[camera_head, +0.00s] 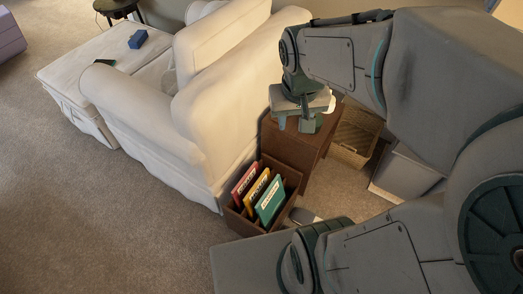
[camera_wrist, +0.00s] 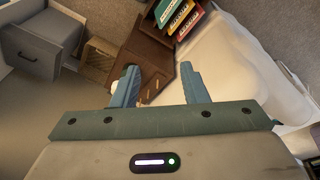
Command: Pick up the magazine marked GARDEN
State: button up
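Three magazines stand in a brown wooden rack (camera_head: 234,218) on the carpet: a red one (camera_head: 246,180), a yellow one (camera_head: 257,188) and a teal one (camera_head: 270,200). Each has a pale title label, but the lettering is too small to read, so I cannot tell which is GARDEN. In the wrist view the teal (camera_wrist: 165,11), yellow (camera_wrist: 180,16) and red (camera_wrist: 187,26) magazines show at the top edge. My gripper (camera_head: 296,127) is open and empty, above the wooden cabinet behind the rack. Its two fingers (camera_wrist: 158,70) are spread apart in the wrist view.
The brown cabinet (camera_head: 291,146) stands close behind the rack, with a woven basket (camera_head: 354,137) to its right. A white sofa (camera_head: 150,125) borders the rack on the left, with a blue box (camera_head: 138,39) on its far end. Open carpet (camera_head: 110,215) lies at lower left.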

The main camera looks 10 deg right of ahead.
jog(key=w+d+f+m+g+h+b, duration=0.1)
jog(key=w+f+m+g+b, duration=0.1)
jog(key=w+f+b, duration=0.65)
jog(key=m+g+b, duration=0.1)
jog(key=m+b, duration=0.3)
jog(key=b, duration=0.4)
send_over(269, 194)
jog(key=w, duration=0.3)
notch_tip(269, 194, down, 33)
jog(key=shift+m+g, duration=0.6)
jog(key=shift+m, duration=0.2)
jog(key=shift+w+a+f+b+x, duration=0.2)
jog(key=shift+w+a+b+x, duration=0.85)
jog(key=shift+x, duration=3.85)
jog(key=shift+w+a+f+b+x, duration=0.1)
jog(key=shift+a+f+b+x, duration=0.25)
jog(key=shift+b+x, duration=3)
jog(key=shift+w+a+f+p+x, duration=0.15)
jog(key=shift+w+a+x, duration=0.5)
jog(key=shift+x, duration=5.85)
jog(key=shift+s+a+r, duration=0.1)
jog(key=shift+s+a, duration=0.05)
jog(key=shift+c, duration=0.3)
grip_shut()
